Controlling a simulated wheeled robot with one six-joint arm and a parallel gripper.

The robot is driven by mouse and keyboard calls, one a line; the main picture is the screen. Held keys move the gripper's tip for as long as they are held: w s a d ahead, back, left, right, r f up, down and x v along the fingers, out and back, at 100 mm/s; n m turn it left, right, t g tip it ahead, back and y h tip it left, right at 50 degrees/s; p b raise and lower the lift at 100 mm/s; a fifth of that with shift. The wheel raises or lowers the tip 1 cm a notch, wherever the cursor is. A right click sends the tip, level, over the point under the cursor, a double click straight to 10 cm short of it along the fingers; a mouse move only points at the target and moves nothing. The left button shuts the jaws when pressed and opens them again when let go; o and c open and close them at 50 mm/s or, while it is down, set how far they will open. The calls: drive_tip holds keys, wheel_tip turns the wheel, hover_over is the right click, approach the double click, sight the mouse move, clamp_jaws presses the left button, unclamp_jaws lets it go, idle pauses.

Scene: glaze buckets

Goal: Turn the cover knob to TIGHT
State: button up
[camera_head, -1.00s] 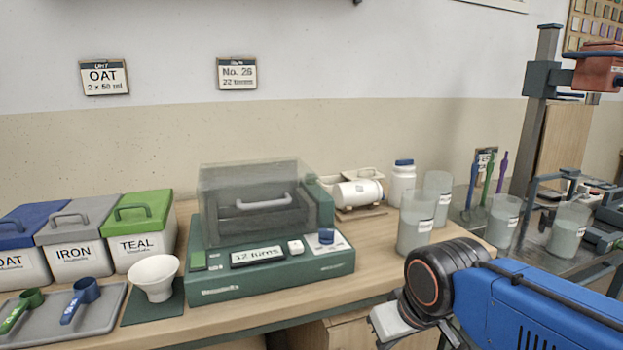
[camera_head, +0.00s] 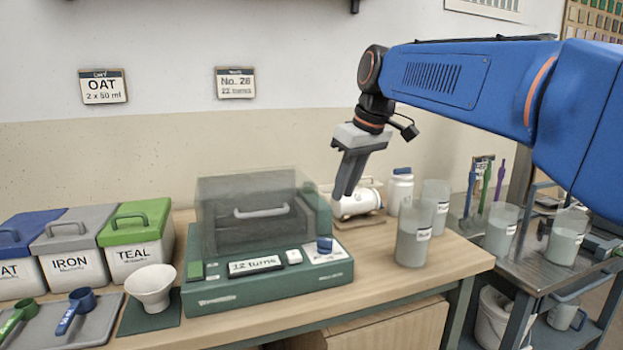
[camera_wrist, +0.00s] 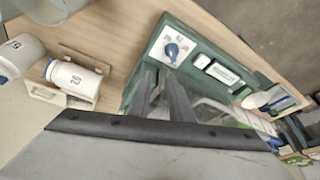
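The blue cover knob (camera_head: 325,246) sits on a pale label plate at the right end of the green machine's (camera_head: 265,292) front panel. In the wrist view the knob (camera_wrist: 172,51) lies just past the fingertips, with nothing touching it. Its setting and the label words are too small to read. A clear cover (camera_head: 225,215) with a grey handle stands down over the machine. My gripper (camera_head: 346,192) points down above and to the right of the knob. In the wrist view its two dark fingers (camera_wrist: 161,76) are apart and empty.
A display (camera_head: 256,265) reads "12 turns", beside a white button (camera_head: 294,257). A white jar lies on a wooden cradle (camera_head: 362,221) behind the machine. Clear beakers (camera_head: 413,245) stand to the right. Lidded bins (camera_head: 136,250) and a white bowl (camera_head: 150,288) stand left.

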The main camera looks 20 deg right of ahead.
drive_tip(key=w+d+r+n+y, duration=0.1)
drive_tip(key=w+d+r+n, duration=0.1)
drive_tip(key=w+r, duration=0.5)
drive_tip(key=w+d+r+n, duration=0.25)
drive_tip(key=w+r, duration=0.25)
drive_tip(key=w, duration=0.4)
drive_tip(key=shift+g, duration=0.3)
drive_tip(key=x, duration=1.7)
drive_tip(key=shift+w+a+f, duration=0.25)
drive_tip(key=shift+a, duration=0.25)
clamp_jaws()
